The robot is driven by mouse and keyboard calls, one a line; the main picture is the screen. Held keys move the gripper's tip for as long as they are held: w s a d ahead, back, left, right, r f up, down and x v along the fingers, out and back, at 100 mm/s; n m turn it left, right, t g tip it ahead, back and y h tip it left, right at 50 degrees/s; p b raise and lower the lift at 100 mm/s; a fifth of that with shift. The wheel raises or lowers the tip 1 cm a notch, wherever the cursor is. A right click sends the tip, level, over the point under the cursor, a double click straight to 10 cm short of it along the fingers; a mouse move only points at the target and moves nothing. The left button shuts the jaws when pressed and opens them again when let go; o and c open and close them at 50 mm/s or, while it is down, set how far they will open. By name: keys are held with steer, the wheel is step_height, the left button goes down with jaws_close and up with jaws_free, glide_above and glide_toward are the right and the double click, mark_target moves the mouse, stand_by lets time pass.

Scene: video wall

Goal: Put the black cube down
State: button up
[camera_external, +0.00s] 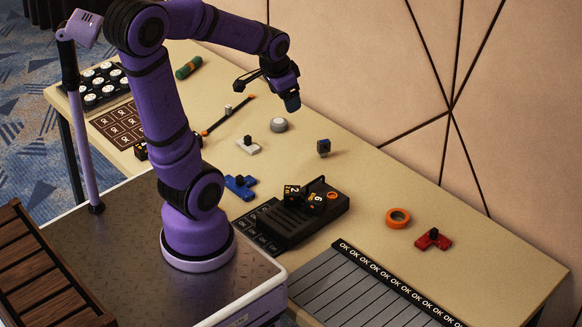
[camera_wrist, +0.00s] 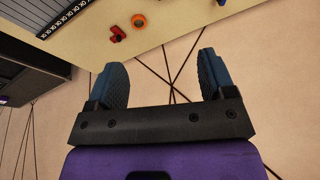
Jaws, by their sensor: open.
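A small dark cube (camera_external: 323,147) with a bluish face sits on the tan table near its wall-side edge. Two black cubes with yellow-white digits, a cube marked 2 (camera_external: 291,193) and a cube marked 6 (camera_external: 317,200), are on a black ribbed box (camera_external: 284,222). I cannot tell which one is the task's black cube. My gripper (camera_external: 270,93) is above the table near the wall, up and left of the small dark cube. In the wrist view my gripper (camera_wrist: 161,68) has its blue fingers wide apart with nothing between them.
The patterned wall (camera_external: 395,70) runs along the table's far edge. An orange ring (camera_external: 398,218), a red block (camera_external: 434,239), a grey disc (camera_external: 279,125), a white piece (camera_external: 248,146) and a blue piece (camera_external: 240,187) are on the table (camera_external: 500,262). Its right end has free room.

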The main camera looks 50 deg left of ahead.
steer(key=s+d+r+n+t, duration=0.1)
steer(key=s+d+r+n, duration=0.1)
steer(key=s+r, duration=0.5)
steer(key=shift+s+d+r+n+t, duration=0.2)
steer(key=shift+s+d+n+t, duration=0.25)
steer(key=shift+s, duration=1.95)
